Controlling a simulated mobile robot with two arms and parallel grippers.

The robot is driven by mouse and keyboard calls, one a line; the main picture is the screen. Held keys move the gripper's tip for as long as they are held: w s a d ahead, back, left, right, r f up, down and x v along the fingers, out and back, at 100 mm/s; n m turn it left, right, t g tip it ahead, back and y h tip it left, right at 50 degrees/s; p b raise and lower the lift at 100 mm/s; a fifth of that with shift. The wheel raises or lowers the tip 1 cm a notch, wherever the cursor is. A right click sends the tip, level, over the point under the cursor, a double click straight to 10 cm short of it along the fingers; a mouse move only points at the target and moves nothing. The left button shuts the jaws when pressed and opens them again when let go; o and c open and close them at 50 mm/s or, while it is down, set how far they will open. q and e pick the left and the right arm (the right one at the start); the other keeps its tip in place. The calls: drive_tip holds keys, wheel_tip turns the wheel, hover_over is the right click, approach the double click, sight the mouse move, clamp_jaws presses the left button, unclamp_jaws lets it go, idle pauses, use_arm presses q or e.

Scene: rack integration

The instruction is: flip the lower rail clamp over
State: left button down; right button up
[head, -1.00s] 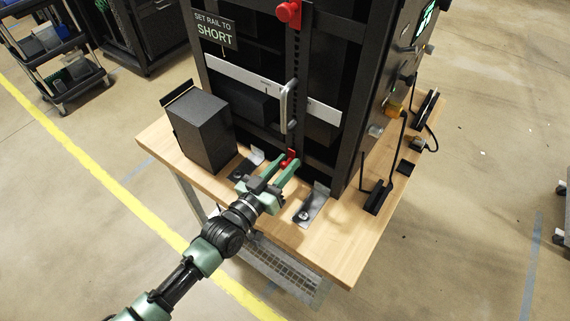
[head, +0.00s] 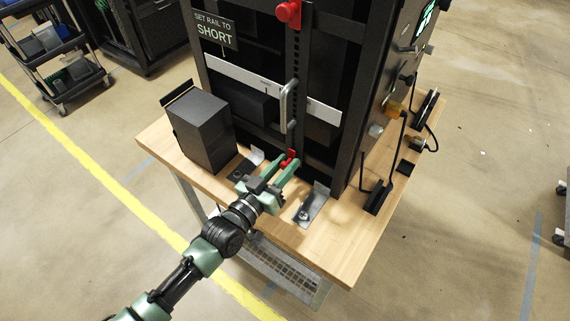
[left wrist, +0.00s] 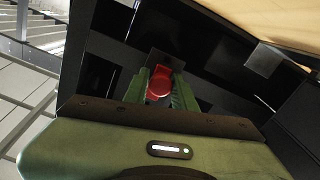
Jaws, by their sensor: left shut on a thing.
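The lower rail clamp (head: 290,157) is a small red part at the foot of the rack's vertical rail (head: 297,70). My left gripper (head: 284,168) reaches it from the front left with green fingers. In the left wrist view the red clamp (left wrist: 159,82) sits between the two fingertips (left wrist: 160,90), and the gripper is shut on it. The fingers hide part of the clamp, so its exact turn is hard to tell. An upper red clamp (head: 289,13) sits high on the same rail. My right gripper is not in view.
The black rack (head: 350,90) stands on a wooden table (head: 330,245). A black box (head: 203,132) stands left of my gripper. Metal brackets (head: 313,205) flank the rack's foot. A silver handle (head: 284,105) is above the lower clamp. A sign (head: 215,30) reads "SET RAIL TO SHORT".

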use_arm(q)
wheel_tip(320, 180, down, 3)
drive_tip(key=shift+r+b, duration=0.1)
drive_tip(key=shift+b, duration=1.05)
drive_tip(key=shift+r, duration=0.1)
drive_tip(key=c, duration=1.2)
unclamp_jaws()
drive_tip(key=b+v, duration=0.1)
drive_tip(key=v, duration=0.7)
